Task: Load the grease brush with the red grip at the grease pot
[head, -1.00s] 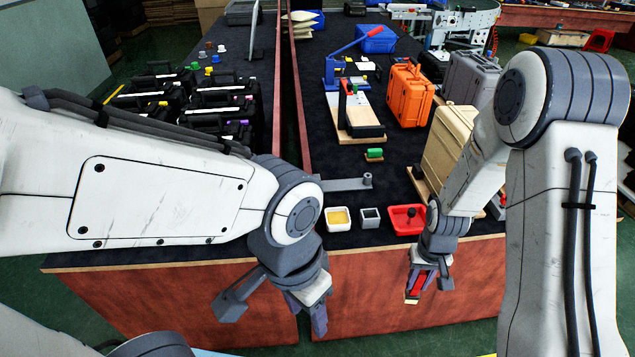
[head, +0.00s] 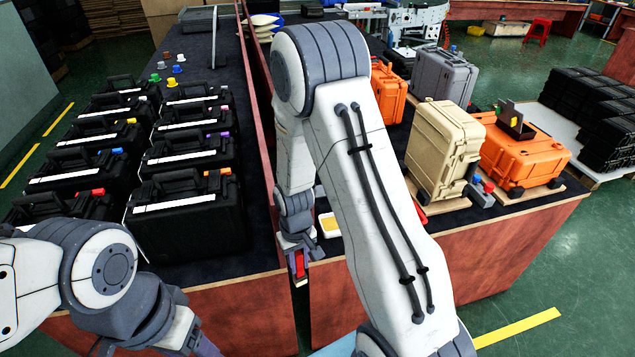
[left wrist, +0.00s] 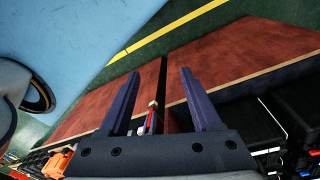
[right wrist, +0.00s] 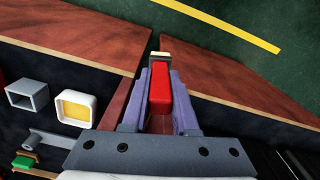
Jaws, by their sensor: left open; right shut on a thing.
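My right gripper (head: 301,262) is shut on the red grip of the grease brush (head: 300,264), in front of the table edge by the gap between the two tables. In the right wrist view the red-gripped brush (right wrist: 160,88) lies between the fingers, a pale end past the tips. The grease pot (head: 328,225), a white square dish with yellow grease, stands at the table's front, partly hidden by my right arm. It shows whole in the right wrist view (right wrist: 66,114). My left gripper (left wrist: 158,95) is open and empty; the brush appears small beyond its fingers.
A grey square holder (right wrist: 27,94) stands beside the pot. Several black cases (head: 190,220) fill the left table. A beige case (head: 440,150) and an orange case (head: 525,150) stand on the right table. Open floor lies in front.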

